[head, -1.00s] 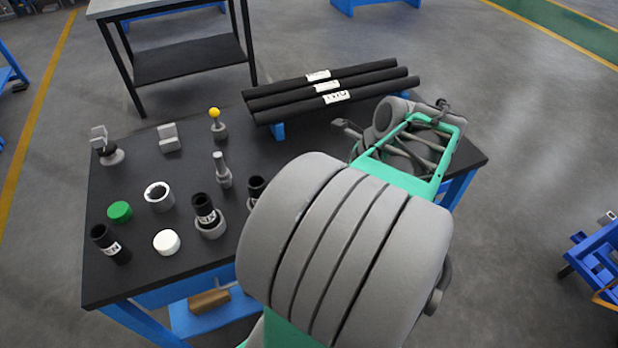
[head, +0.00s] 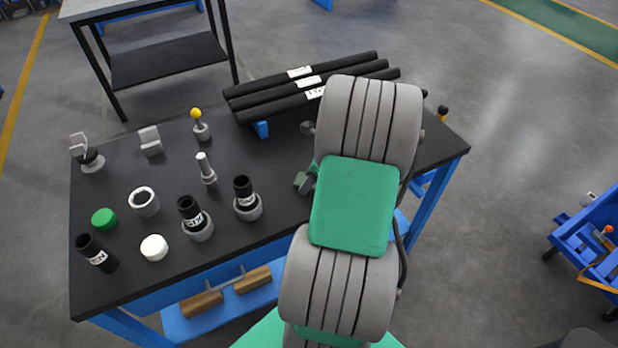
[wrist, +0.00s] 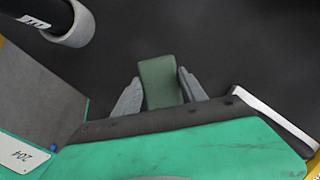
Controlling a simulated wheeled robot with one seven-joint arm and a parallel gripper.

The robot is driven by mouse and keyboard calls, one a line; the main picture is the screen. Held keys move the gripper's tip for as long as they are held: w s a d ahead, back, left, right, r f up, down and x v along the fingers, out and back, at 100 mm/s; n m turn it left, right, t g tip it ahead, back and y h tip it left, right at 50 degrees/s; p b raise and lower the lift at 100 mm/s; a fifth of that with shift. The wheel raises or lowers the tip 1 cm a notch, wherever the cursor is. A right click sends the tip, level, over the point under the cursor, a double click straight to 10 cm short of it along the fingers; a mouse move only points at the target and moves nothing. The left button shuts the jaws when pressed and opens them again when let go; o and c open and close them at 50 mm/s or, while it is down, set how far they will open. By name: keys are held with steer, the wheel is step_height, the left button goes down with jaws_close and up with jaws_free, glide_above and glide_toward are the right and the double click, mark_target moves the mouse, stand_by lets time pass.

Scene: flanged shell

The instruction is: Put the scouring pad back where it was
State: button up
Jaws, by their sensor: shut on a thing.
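My gripper (wrist: 160,90) is shut on the green scouring pad (wrist: 159,80), whose block shape shows between the two grey fingers in the wrist view. In the head view, a small dark green piece of the pad (head: 303,182) shows left of my arm, over the black table top (head: 270,180). My arm hides most of the gripper there. I cannot tell whether the pad touches the table.
Left of the pad stand black tubes in grey rings (head: 247,200) (head: 196,220), a grey pin (head: 206,170) and a yellow-topped knob (head: 200,125). Black rods (head: 305,90) lie behind. A green cap (head: 104,218) and white cap (head: 154,247) lie farther left.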

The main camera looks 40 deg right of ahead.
steer(key=o, duration=1.3)
steer(key=shift+f, duration=0.1)
steer(key=v, duration=1.2)
steer(key=w+a+r+n+g+h, duration=0.1)
steer(key=w+a+r+n, duration=0.1)
steer(key=a+n, duration=0.55)
steer(key=w+a+r+n, duration=0.25)
steer(key=a+n, duration=0.35)
steer(key=a, duration=0.3)
steer(key=s+a+n, duration=0.1)
steer(key=a+n, duration=0.3)
steer(key=n, duration=0.1)
steer(key=s+a+n, duration=0.2)
steer(key=a+n, duration=0.3)
steer(key=n, duration=0.1)
steer(key=s+a+n+h, duration=0.1)
steer(key=s+a+n, duration=0.1)
steer(key=a+n, duration=0.2)
steer(key=shift+s+a+n+t, duration=0.15)
steer(key=shift+a+n+t, duration=0.15)
steer(key=shift+n, duration=0.65)
